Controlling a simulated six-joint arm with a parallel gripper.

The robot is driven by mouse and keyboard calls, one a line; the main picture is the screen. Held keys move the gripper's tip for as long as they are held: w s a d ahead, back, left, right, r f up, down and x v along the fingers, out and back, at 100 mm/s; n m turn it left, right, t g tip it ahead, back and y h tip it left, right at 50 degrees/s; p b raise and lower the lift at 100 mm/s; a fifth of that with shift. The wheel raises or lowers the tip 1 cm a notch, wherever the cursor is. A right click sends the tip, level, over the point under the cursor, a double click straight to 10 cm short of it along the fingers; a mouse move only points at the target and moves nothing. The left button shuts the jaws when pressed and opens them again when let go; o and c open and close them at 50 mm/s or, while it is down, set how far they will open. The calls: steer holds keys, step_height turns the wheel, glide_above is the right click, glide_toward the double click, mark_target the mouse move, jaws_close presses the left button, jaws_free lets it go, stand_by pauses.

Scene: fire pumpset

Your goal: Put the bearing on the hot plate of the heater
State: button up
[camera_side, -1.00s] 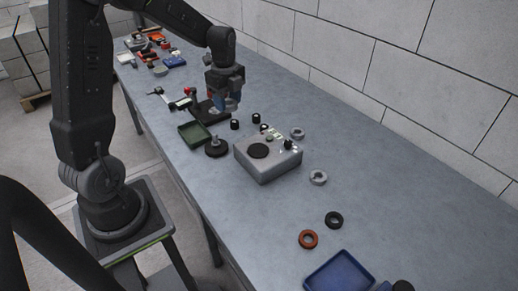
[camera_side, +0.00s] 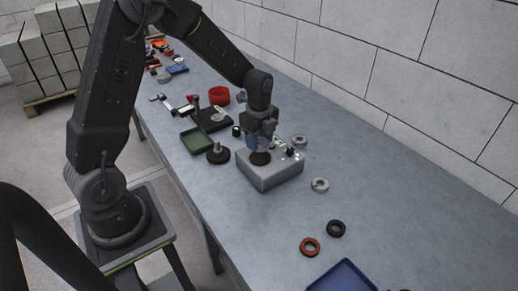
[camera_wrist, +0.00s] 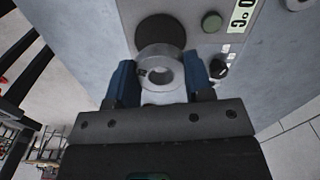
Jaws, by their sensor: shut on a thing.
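The heater (camera_side: 272,177) is a light grey box on the bench, with knobs and a display on top. Its hot plate (camera_wrist: 158,32) is a dark round disc; in the side view the plate (camera_side: 261,158) shows just below my gripper. My gripper (camera_side: 262,147) points down over the heater. In the wrist view my gripper (camera_wrist: 160,73) is shut on the bearing (camera_wrist: 160,60), a silvery ring held between the blue fingers. The bearing overlaps the near part of the plate in that view. Whether it touches the plate I cannot tell. The bearing is not clear in the side view.
A dark round stand with a post (camera_side: 218,156) and a green tray (camera_side: 197,140) are left of the heater. A red bowl (camera_side: 219,96) stands behind. Metal rings (camera_side: 320,185), a black ring (camera_side: 336,228) and an orange ring (camera_side: 310,246) lie right, near a blue tray (camera_side: 342,275).

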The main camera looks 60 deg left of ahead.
mark_target(259, 156)
steer(key=shift+f, duration=1.85)
steer(key=shift+f, duration=0.15)
steer(key=o, duration=1)
steer(key=shift+o, duration=0.2)
step_height(259, 156, up, 12)
steer(key=s+d+r+n+t, duration=0.2)
steer(key=s+d+r+n, duration=0.2)
steer(key=s+n, duration=0.4)
steer(key=s+d+r+n+t, duration=0.3)
steer(key=s+d+r+n, duration=0.2)
steer(key=s, duration=0.6)
steer(key=shift+s+d+r+n+t, duration=0.15)
steer(key=shift+s+r+n+t, duration=0.2)
steer(key=shift+r+n, duration=1.05)
